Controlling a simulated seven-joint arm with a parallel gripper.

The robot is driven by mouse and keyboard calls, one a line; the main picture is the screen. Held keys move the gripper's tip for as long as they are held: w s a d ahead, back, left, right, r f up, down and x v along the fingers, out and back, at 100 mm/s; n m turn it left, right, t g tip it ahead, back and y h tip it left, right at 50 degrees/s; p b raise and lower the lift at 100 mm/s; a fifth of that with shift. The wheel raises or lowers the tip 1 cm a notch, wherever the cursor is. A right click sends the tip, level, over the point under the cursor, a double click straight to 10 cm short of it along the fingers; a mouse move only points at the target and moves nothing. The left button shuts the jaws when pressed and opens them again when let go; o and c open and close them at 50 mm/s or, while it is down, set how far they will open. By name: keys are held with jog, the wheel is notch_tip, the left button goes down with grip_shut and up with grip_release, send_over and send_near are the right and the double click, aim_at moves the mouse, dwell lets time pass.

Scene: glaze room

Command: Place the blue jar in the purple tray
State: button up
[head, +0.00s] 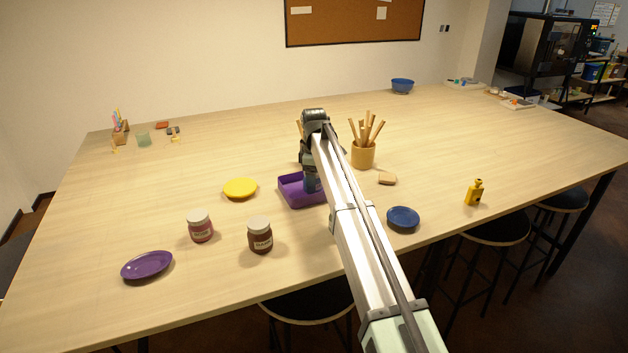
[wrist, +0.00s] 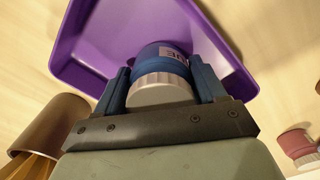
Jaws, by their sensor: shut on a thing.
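The purple tray (head: 291,194) sits on the table near the middle of the head view. It also fills the upper part of the wrist view (wrist: 84,32). The blue jar (wrist: 155,60), with a pale ridged lid and a partly visible label, is between my gripper's fingers (wrist: 163,88) in the wrist view. My gripper (head: 311,168) is shut on the jar, which is over or in the tray. I cannot tell whether the jar touches the tray floor. In the head view my arm hides part of the jar and the tray's right side.
A pink jar (head: 201,228) and a brown jar (head: 260,236) stand front left of the tray. A yellow dish (head: 240,188) lies left of it. A wooden cup (head: 363,155) with sticks stands right, near a sponge-like block (head: 387,178) and a blue dish (head: 403,217).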

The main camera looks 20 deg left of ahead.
jog(key=shift+f, duration=0.1)
jog(key=o, duration=1.2)
jog(key=shift+o, duration=0.2)
notch_tip(320, 180, up, 12)
jog(key=shift+r, duration=0.15)
